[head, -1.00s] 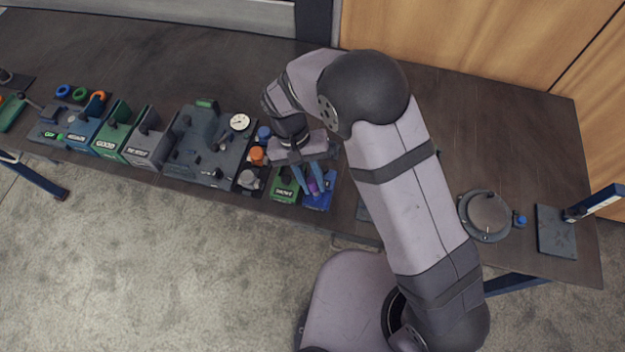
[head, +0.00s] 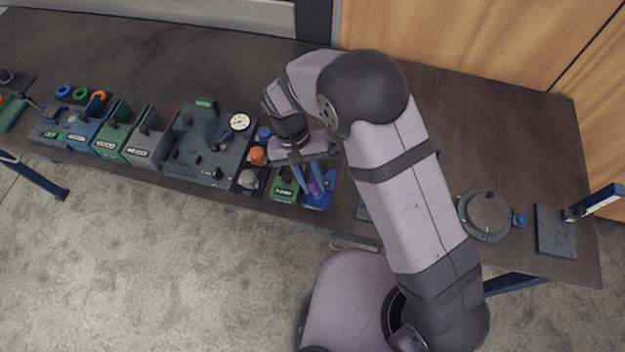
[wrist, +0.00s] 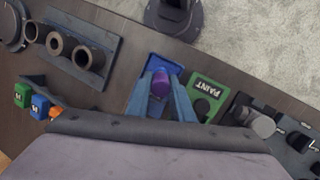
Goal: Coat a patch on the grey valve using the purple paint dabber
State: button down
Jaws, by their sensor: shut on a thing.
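My gripper (head: 313,190) points down at the front edge of the bench, its blue fingers shut on the purple paint dabber (head: 314,186). In the wrist view the dabber's purple end (wrist: 160,82) shows between the fingertips (wrist: 160,92). It is in or just over a blue holder (head: 321,201); I cannot tell if it touches the holder. A grey rounded piece (head: 250,179), which looks like the grey valve, sits on a dark base to the left. It also shows in the wrist view (wrist: 262,126), right of the green PAINT block. Its far side is hidden.
The green PAINT block (head: 285,190) stands between the blue holder and the grey piece. An orange piece (head: 257,155) and a blue piece (head: 264,134) stand behind the grey one. A dark fixture with a gauge (head: 239,122) is further left. The back of the bench is clear.

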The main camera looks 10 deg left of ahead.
aim_at(312, 180)
jog(key=shift+r+p, duration=2.95)
jog(key=shift+r, duration=0.55)
jog(key=shift+d+n+t, duration=0.25)
jog(key=shift+n+t, duration=0.05)
jog(key=shift+n, duration=0.6)
jog(key=shift+d+n, duration=0.4)
jog(key=shift+n, duration=0.1)
jog(key=w+d+m+b, duration=0.1)
jog(key=w+d, duration=0.2)
jog(key=d, duration=0.4)
jog(key=w+d+r+m+g+b, duration=0.1)
jog(key=w+d+m, duration=0.1)
jog(key=d, duration=0.6)
jog(key=w+d+m+b, duration=0.1)
jog(key=w+d, duration=0.3)
jog(key=d, duration=0.4)
jog(key=shift+w+d+r+m, duration=0.15)
jog(key=shift+w+r+m, duration=0.2)
jog(key=shift+m, duration=0.35)
